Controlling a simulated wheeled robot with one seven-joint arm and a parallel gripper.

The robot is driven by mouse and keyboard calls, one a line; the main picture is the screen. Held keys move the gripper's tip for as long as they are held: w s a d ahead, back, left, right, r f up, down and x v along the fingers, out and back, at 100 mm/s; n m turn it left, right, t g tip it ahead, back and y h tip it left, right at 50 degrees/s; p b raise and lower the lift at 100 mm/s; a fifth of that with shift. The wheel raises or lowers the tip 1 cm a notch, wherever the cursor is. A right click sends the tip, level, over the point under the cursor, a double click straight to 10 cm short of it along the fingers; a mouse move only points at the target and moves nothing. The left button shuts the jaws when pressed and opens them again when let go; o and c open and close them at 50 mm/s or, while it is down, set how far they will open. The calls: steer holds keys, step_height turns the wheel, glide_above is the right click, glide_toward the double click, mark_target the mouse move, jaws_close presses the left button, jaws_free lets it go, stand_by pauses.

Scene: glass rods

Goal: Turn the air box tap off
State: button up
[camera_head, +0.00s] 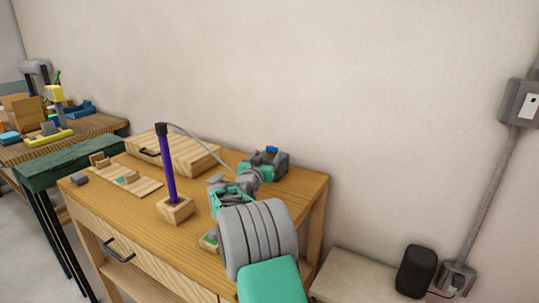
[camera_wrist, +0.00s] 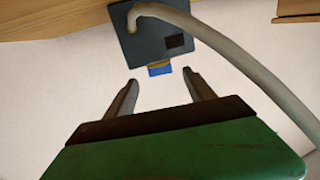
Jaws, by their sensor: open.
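The air box (camera_head: 283,162) is a dark grey box at the back right of the wooden table. Its blue tap (camera_head: 271,149) sits on its top. In the wrist view, the air box (camera_wrist: 150,38) is at the top centre, with the blue tap (camera_wrist: 160,70) on its near edge. My gripper (camera_wrist: 160,77) is open and empty. Its two fingertips point toward the tap, one on each side of it, and no contact shows. In the head view my arm hides part of the box, and my fingers are not clear.
A pale hose (camera_wrist: 235,50) curves from the box past the right finger. A purple rod (camera_head: 168,165) stands upright in a wooden block (camera_head: 176,209) to the left. A wooden case (camera_head: 190,152) lies behind it. The wall (camera_head: 380,120) is close behind the table.

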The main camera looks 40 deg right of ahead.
mark_target(271, 149)
steer(key=x, duration=0.7)
steer(key=shift+r+p, duration=0.1)
steer(key=shift+p, duration=0.2)
steer(key=shift+c, duration=0.5)
steer(key=c, duration=1.3)
steer(key=shift+o, duration=0.2)
steer(key=shift+w+f+m+g+b, duration=0.1)
steer(key=shift+f+m+g+b, duration=0.1)
steer(key=shift+m+g+b, duration=0.25)
steer(key=shift+m+g+h+b, duration=0.25)
steer(key=shift+g+h+b, duration=0.2)
steer(key=shift+h, duration=0.05)
steer(key=shift+r+m+g+h, duration=0.3)
steer(key=shift+m+g+h, duration=0.15)
steer(key=shift+g, duration=0.45)
steer(key=shift+f+m+g+p, duration=0.1)
steer(key=shift+m+g+p, duration=0.2)
steer(key=shift+m, duration=0.05)
